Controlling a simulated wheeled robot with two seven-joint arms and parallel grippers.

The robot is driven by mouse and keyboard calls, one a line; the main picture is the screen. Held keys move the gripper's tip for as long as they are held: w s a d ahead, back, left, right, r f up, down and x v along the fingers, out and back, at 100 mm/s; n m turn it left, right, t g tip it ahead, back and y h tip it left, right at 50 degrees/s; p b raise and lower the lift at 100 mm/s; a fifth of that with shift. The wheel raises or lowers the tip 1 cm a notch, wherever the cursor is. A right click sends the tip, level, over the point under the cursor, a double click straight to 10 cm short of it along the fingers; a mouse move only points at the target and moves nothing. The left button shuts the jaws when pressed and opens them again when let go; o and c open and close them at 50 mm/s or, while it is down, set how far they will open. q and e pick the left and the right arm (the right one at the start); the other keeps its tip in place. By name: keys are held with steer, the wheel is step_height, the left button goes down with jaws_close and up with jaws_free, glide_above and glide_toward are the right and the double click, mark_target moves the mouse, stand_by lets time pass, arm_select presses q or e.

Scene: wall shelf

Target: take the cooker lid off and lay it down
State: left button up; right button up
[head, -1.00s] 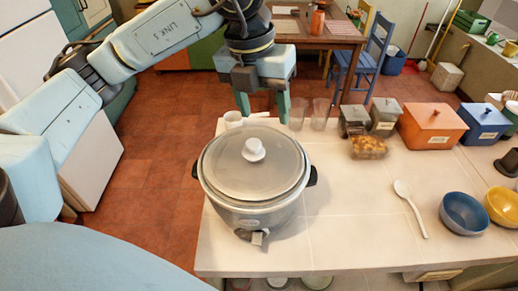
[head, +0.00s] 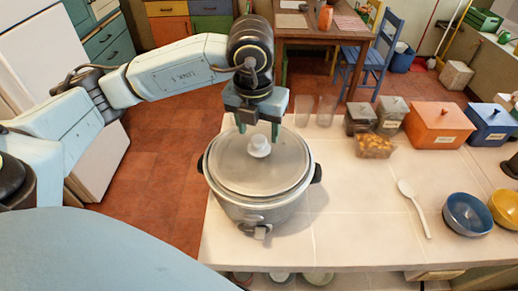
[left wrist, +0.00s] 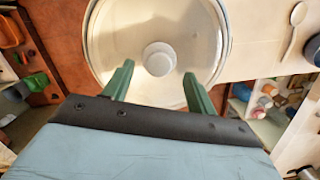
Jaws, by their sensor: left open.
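The cooker (head: 254,208) is a grey pot with dark side handles, standing on the left part of the pale counter. Its round greyish lid (head: 240,175) sits on top, with a white knob (head: 259,147) in the middle. My left gripper (head: 259,130) is open, with green fingers, above the far side of the lid and close to the knob. In the left wrist view, the knob (left wrist: 158,59) lies just beyond and between the two open fingertips (left wrist: 158,73), and nothing is held. My right gripper is not seen.
The tiled counter (head: 350,220) is clear to the right of the cooker up to a white spoon (head: 413,205). Blue (head: 466,214) and yellow bowls are at the right.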

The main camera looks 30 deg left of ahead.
mark_target(258, 139)
arm_select(q)
steer(key=shift+w+a+f, duration=0.15)
steer(key=shift+f, duration=1.35)
steer(key=shift+c, duration=0.5)
jaws_close()
steer(key=shift+r, duration=0.1)
